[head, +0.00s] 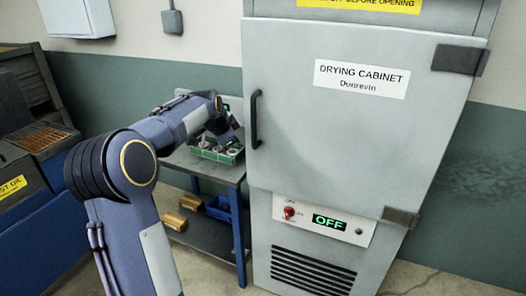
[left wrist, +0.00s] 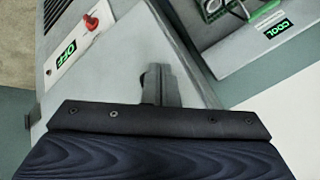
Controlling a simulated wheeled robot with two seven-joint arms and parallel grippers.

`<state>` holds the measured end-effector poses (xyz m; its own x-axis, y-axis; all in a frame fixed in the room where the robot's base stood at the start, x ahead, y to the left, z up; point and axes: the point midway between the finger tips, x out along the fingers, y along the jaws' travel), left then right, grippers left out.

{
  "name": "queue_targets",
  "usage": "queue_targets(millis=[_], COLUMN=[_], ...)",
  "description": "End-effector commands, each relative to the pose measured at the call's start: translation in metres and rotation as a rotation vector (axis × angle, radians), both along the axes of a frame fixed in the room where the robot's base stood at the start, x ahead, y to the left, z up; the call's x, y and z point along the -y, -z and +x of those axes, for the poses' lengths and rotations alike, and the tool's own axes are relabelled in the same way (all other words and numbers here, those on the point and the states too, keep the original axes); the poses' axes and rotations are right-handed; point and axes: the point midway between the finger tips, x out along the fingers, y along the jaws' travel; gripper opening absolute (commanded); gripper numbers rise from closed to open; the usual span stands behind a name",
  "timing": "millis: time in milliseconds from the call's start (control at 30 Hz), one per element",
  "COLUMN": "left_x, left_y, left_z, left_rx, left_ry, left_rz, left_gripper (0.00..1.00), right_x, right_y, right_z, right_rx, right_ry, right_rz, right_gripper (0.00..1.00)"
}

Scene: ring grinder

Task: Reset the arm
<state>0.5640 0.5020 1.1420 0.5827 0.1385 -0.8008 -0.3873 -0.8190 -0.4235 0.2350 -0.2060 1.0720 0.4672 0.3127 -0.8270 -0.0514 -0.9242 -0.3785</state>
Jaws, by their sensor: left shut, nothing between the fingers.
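My left arm reaches across the head view, and its gripper (head: 228,132) is by the small table, to the left of the drying cabinet's handle. In the left wrist view the fingers (left wrist: 160,82) are shut together with nothing between them. They appear in front of the grey drying cabinet (left wrist: 120,60). In the head view the cabinet (head: 345,135) has its door closed, a black handle (head: 255,119) on the left and a display reading OFF (head: 329,222). A dark piece behind the fingers may be the handle; I cannot tell whether they touch. My right gripper is not in view.
A green tray (head: 222,155) with small metal parts stands on the table (head: 230,172). A blue bin (head: 219,208) and brass-coloured blocks (head: 190,203) sit on its lower shelf. A dark machine (head: 30,130) stands at left. Floor at lower right is clear.

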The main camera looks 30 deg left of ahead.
Motion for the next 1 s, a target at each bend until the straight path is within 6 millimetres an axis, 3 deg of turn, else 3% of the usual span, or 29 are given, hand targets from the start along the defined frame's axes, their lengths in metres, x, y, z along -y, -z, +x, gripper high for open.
queue_targets(millis=[300, 733, 867, 1000], left_x=[-0.022, -0.024, 0.005, 0.076], left_y=[-0.043, -0.052, -0.058, -0.06], left_z=[-0.025, -0.031, -0.045, -0.091], left_rx=[0.002, 0.001, 0.009, 0.012], left_ry=[-0.002, -0.002, -0.022, -0.088], left_rz=[0.002, -0.003, -0.06, -0.214], left_gripper=[0.0, 0.0, 0.0, 0.0], right_x=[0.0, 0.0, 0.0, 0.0], right_y=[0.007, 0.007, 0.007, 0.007], right_z=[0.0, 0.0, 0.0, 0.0], right_rx=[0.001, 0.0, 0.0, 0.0], right_ry=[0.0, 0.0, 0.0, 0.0], right_rz=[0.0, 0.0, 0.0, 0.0], right_gripper=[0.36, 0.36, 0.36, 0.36])
